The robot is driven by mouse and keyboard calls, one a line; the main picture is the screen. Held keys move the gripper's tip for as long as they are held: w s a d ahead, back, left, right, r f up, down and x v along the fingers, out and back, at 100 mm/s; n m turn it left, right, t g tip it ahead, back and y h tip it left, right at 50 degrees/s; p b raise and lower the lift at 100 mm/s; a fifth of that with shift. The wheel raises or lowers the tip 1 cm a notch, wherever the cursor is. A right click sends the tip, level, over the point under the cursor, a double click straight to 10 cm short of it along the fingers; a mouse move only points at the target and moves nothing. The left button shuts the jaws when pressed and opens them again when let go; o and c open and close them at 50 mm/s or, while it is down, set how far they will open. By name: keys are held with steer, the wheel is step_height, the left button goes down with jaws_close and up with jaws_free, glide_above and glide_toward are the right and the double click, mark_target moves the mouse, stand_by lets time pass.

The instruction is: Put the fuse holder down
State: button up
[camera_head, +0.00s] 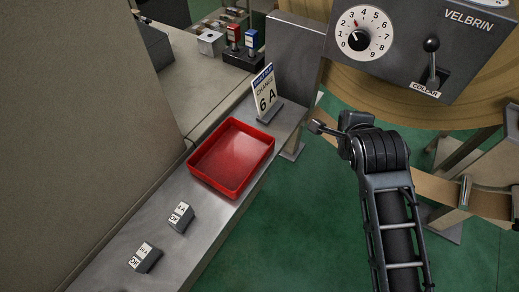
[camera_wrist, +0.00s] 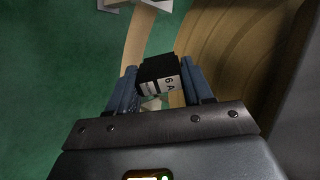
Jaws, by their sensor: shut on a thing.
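My gripper (camera_wrist: 158,76) is shut on a fuse holder (camera_wrist: 160,82), a small black block with a white label reading "6 A", held between the two blue-grey fingers in the wrist view. In the head view my gripper (camera_head: 318,128) is in the air right of the metal bench; the held fuse holder is too small to make out there. Two other fuse holders, dark with white labels, lie on the bench: one nearer (camera_head: 145,257) and one farther (camera_head: 180,216). Their ratings are not clearly legible.
An empty red tray (camera_head: 232,158) stands on the narrow metal bench (camera_head: 207,232). A sign reading "6 A" (camera_head: 265,93) stands behind it. A grey machine panel with a dial (camera_head: 364,33) and lever (camera_head: 431,62) is at upper right. Green floor lies below my arm.

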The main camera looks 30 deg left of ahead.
steer(key=s+a+r+n+g+p, duration=0.4)
steer(key=s+a+r+n+g, duration=0.4)
steer(key=s+a, duration=0.5)
steer(key=s+r+n+g+h+p, duration=0.1)
steer(key=s+r+h, duration=0.1)
steer(key=s+r, duration=0.3)
steer(key=n+h+b, duration=0.2)
steer(key=n+b, duration=0.1)
glide_toward(233, 159)
steer(key=shift+d+g, duration=0.4)
steer(key=shift+d, duration=0.35)
steer(key=shift+w+a+f+b, duration=0.15)
steer(key=shift+a+b, duration=0.15)
steer(key=shift+a, duration=0.05)
steer(key=shift+w+a+f+b, duration=0.15)
steer(key=shift+w+a+b, duration=0.05)
steer(key=shift+a+b, duration=0.1)
steer(key=shift+f+b, duration=0.6)
steer(key=shift+f, duration=0.4)
steer(key=shift+f+p, duration=0.3)
steer(key=shift+f, duration=0.6)
